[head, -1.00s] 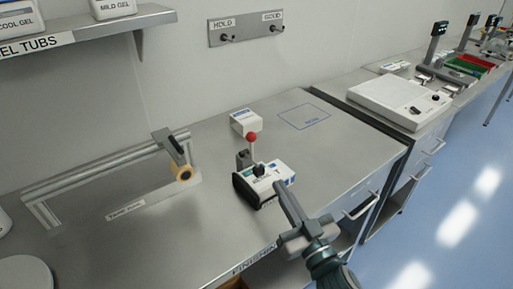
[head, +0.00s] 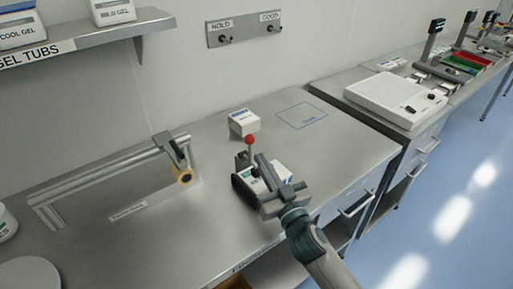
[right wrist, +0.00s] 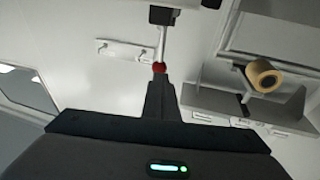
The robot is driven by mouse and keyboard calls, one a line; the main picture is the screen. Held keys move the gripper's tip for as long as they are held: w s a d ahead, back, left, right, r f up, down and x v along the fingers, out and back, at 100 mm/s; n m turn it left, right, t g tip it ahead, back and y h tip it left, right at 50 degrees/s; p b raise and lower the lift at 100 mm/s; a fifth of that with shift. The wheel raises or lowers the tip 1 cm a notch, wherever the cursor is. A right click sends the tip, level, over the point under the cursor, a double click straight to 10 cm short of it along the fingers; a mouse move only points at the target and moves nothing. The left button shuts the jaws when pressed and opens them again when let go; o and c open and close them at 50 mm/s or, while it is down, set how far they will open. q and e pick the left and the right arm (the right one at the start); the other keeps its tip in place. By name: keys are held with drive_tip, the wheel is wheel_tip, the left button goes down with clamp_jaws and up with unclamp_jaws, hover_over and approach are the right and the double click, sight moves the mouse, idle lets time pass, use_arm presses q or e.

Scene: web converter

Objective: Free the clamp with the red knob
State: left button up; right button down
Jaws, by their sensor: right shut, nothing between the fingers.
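The clamp's red knob (head: 250,140) tops an upright lever in the head view. Its clamp (head: 243,160) stands over a white box (head: 270,175) in a dark holder (head: 239,188) on the steel bench. My right gripper (head: 259,157) is shut and empty, its fingertips close to the lever just below and right of the knob; I cannot tell whether they touch. In the right wrist view the red knob (right wrist: 159,68) shows just beyond the tips of the shut fingers (right wrist: 159,78). My gripper hides part of the box and clamp. My left gripper is not in view.
Another white box (head: 244,121) stands behind the clamp, beside an outlined square (head: 302,115). A rail with a tape roll (head: 183,174) is at left. Hooks labelled HOLD and GOOD (head: 243,29) are on the wall. The bench front at left is clear.

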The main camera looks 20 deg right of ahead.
sight(251, 144)
drive_tip(key=p+x, duration=0.1)
drive_tip(key=x, duration=0.3)
